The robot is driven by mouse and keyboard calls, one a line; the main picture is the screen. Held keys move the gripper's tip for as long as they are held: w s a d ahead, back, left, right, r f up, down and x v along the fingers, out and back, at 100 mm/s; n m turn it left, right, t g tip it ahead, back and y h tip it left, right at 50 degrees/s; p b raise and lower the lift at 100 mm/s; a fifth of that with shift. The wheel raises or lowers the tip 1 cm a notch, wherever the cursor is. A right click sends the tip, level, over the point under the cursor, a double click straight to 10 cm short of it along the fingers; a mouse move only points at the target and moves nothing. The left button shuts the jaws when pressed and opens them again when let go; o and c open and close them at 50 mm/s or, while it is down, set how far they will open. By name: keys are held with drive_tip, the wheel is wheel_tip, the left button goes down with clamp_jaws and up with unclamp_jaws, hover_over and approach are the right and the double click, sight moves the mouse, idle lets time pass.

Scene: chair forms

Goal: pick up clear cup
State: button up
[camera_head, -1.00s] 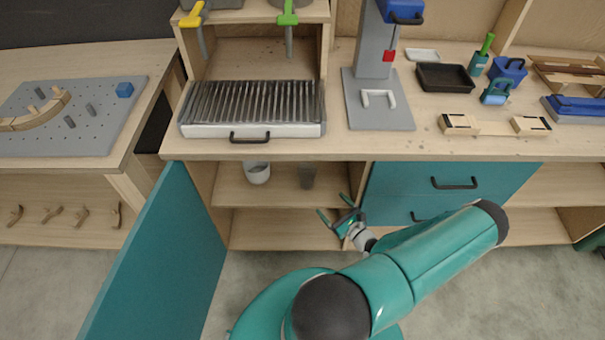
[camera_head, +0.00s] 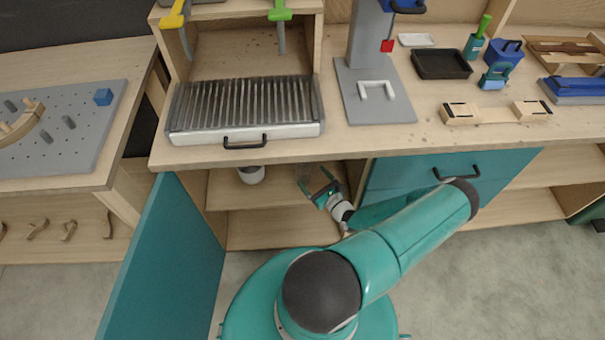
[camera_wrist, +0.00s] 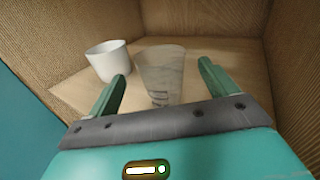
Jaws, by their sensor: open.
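The clear cup (camera_wrist: 160,72) stands upright on the cabinet shelf in the wrist view, a see-through tapered cup. My gripper (camera_wrist: 160,85) is open, its two green fingers apart, with the cup ahead and between them in the picture. I cannot tell whether the cup is fully between the fingertips. In the head view my gripper (camera_head: 316,182) reaches into the open cabinet, and the clear cup is only faintly visible behind it.
A white cup (camera_wrist: 108,60) stands on the shelf (camera_head: 225,192) left of the clear cup. Cabinet side walls close in on both sides. The open teal door (camera_head: 165,265) is at left, teal drawers (camera_head: 450,175) at right, and the worktop overhangs the shelf.

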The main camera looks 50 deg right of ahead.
sight(302, 166)
drive_tip(key=x, duration=0.8)
drive_tip(key=shift+f, duration=0.1)
drive_tip(key=shift+c, duration=0.5)
drive_tip(key=c, duration=0.7)
